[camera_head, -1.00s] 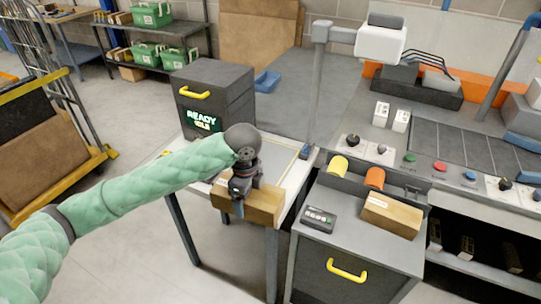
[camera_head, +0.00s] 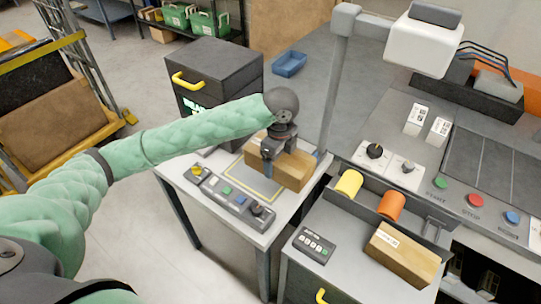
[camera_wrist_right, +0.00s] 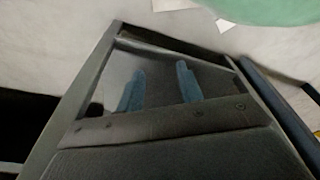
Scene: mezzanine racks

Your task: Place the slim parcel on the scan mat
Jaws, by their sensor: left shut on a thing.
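My left gripper (camera_head: 275,152) is shut on the slim parcel (camera_head: 293,171), a brown cardboard box. The parcel is over the right part of the scan mat (camera_head: 250,186), a grey mat with a yellow outline on the white table. It hides part of the mat, and I cannot tell whether it touches it. My right gripper (camera_wrist_right: 160,88) shows only in the right wrist view, with two blue fingers apart and nothing between them.
A button panel (camera_head: 231,197) lies along the table's front edge. A dark cabinet (camera_head: 215,72) stands behind, and a lamp post (camera_head: 337,90) rises at the right. Another cardboard box (camera_head: 403,253) and a small keypad (camera_head: 314,245) lie on the grey cabinet at right.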

